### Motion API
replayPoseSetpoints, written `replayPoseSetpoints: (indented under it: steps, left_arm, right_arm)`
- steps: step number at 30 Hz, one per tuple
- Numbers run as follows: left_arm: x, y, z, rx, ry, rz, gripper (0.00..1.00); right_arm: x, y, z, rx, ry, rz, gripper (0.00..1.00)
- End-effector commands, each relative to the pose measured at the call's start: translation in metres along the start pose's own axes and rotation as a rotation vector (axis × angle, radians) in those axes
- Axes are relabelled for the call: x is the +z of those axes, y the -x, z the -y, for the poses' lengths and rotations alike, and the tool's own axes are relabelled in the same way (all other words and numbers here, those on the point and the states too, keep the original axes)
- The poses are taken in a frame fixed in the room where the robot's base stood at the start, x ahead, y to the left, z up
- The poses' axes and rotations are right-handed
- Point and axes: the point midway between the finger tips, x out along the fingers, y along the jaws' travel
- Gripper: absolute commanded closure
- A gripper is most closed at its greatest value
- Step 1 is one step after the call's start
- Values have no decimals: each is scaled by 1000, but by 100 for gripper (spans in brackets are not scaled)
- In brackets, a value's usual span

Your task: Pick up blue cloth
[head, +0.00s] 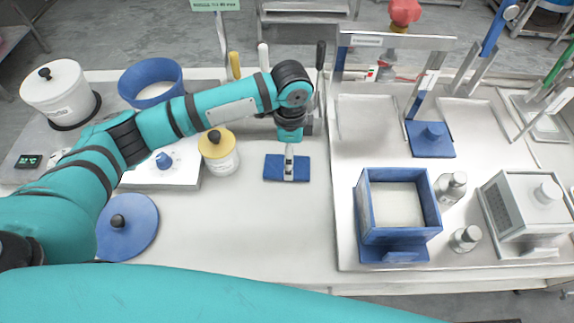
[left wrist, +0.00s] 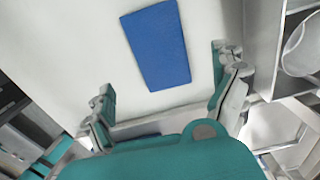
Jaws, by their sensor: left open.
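The blue cloth (head: 272,168) is a flat dark blue rectangle on the white table near the middle of the head view. My left gripper (head: 289,162) hangs over the cloth, pointing down, and covers part of its middle. In the left wrist view the cloth (left wrist: 157,45) lies flat ahead of the left gripper (left wrist: 162,77), whose two fingers are spread wide with nothing between them. The cloth looks a little beyond the fingertips there. My right gripper is not in view.
A white jar with a yellow lid (head: 219,158) stands left of the cloth. A blue round lid (head: 127,228) lies further left. To the right, a raised-edge tray (head: 345,240) holds a blue square box (head: 372,222). The table in front of the cloth is clear.

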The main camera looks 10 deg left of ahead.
Motion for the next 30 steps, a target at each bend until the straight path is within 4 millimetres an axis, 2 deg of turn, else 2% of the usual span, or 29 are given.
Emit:
replayPoseSetpoints:
  steps: [5, 12, 21, 23, 30]
  left_arm:
    - [0, -14, 1, 4, 0, 2, 4]
    - [0, -48, 3, 3, -1, 2, 4]
    - [0, -55, 4, 0, -1, 0, 4]
    - [0, -55, 4, 0, -1, 0, 9]
    - [0, -55, 4, 0, -1, 0, 40]
  right_arm:
    - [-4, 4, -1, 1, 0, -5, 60]
    - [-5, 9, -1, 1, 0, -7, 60]
    - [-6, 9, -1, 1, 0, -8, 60]
    - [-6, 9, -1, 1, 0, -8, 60]
    - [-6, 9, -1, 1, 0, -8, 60]
